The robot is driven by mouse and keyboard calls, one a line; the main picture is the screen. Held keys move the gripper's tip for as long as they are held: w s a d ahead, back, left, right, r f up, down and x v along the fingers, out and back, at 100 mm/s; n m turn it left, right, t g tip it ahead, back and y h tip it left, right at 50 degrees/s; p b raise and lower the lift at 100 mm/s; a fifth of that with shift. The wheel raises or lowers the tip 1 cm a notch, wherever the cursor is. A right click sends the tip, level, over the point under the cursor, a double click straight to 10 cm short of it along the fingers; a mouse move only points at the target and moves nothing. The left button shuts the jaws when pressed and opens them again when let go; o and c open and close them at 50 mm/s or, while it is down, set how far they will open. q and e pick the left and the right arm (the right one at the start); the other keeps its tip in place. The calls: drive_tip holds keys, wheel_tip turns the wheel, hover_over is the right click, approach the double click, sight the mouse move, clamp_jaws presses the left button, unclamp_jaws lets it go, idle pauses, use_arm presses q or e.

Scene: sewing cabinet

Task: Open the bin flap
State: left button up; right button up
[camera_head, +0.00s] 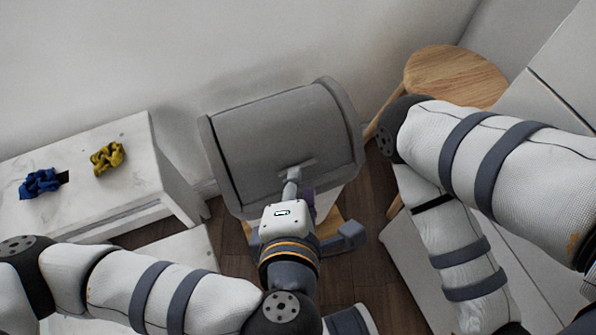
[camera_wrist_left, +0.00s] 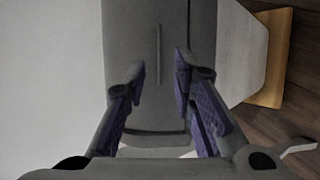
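The grey bin (camera_head: 352,125) stands in the middle of the head view, with a curved grey flap (camera_head: 270,130) across its front and top. A thin ridge, seemingly the flap's handle (camera_wrist_left: 159,55), shows in the left wrist view, lined up between my fingers. My left gripper (camera_head: 293,183) is at the lower part of the flap. In the left wrist view my left gripper (camera_wrist_left: 160,72) is open, with a purple-padded finger on each side and nothing clasped. Whether the fingers touch the flap is unclear.
A white marble-topped cabinet (camera_head: 70,215) at left bears a blue scrunchie (camera_head: 38,183) and a yellow scrunchie (camera_head: 107,157). A round wooden stool (camera_head: 455,75) stands right of the bin, behind my right arm. The wall is close behind the bin.

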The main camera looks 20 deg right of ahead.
use_arm(q)
drive_tip(key=b+x, duration=0.1)
drive_tip(key=x, duration=0.2)
drive_tip(key=shift+w+f, duration=0.1)
drive_tip(key=shift+f, duration=0.2)
drive_tip(key=shift+w+d+f, duration=0.15)
drive_tip(key=shift+w+d, duration=0.15)
drive_tip(key=shift+w, duration=0.15)
clamp_jaws()
use_arm(e)
drive_tip(key=shift+s+f, duration=0.2)
drive_tip(key=shift+f, duration=0.6)
